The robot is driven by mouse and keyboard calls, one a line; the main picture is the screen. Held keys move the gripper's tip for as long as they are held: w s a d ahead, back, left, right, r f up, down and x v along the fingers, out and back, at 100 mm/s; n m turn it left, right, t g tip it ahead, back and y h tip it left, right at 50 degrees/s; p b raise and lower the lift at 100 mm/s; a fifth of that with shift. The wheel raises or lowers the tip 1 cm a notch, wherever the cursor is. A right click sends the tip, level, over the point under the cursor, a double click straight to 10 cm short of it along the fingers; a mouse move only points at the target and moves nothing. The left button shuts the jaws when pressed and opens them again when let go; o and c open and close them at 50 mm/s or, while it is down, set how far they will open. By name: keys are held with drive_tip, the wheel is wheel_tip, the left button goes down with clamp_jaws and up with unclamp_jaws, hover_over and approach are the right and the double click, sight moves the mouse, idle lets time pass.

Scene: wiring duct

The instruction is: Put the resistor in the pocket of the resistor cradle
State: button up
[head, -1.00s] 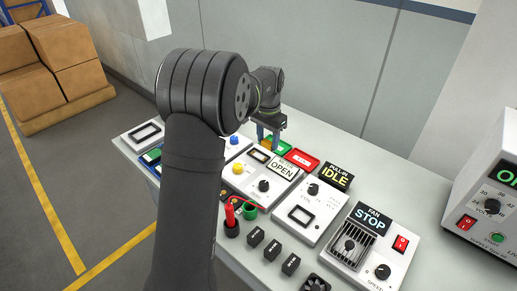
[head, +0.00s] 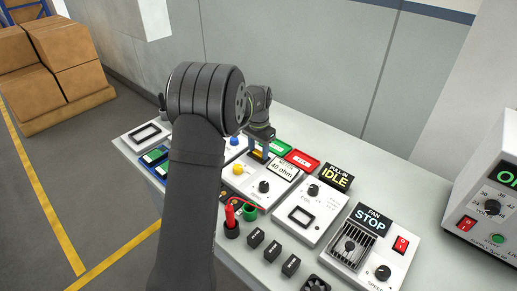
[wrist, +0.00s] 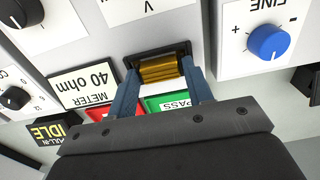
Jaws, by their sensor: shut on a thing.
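The gold resistor (wrist: 160,69) lies between my gripper's blue fingers in the wrist view. It sits in the black-rimmed pocket of the resistor cradle (wrist: 152,51), lengthwise between the pocket's ends. How deep it sits is hard to tell. My gripper (wrist: 161,74) is shut on the resistor, one finger at each end. In the head view my gripper (head: 262,153) is down at the cradle, which my arm partly hides. The meter display (wrist: 85,87) beside the pocket reads 40 ohm, and it also shows in the head view (head: 283,170).
A green PASS tray (wrist: 168,102) and a red tray (head: 301,160) lie just behind the cradle panel. A panel with a blue knob (wrist: 268,42) stands close beside it.

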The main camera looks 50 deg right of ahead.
sight(259, 152)
drive_tip(key=o, duration=1)
wheel_tip(259, 152, up, 12)
drive_tip(key=shift+r, duration=0.1)
wheel_tip(259, 152, down, 12)
drive_tip(key=shift+r, duration=1.75)
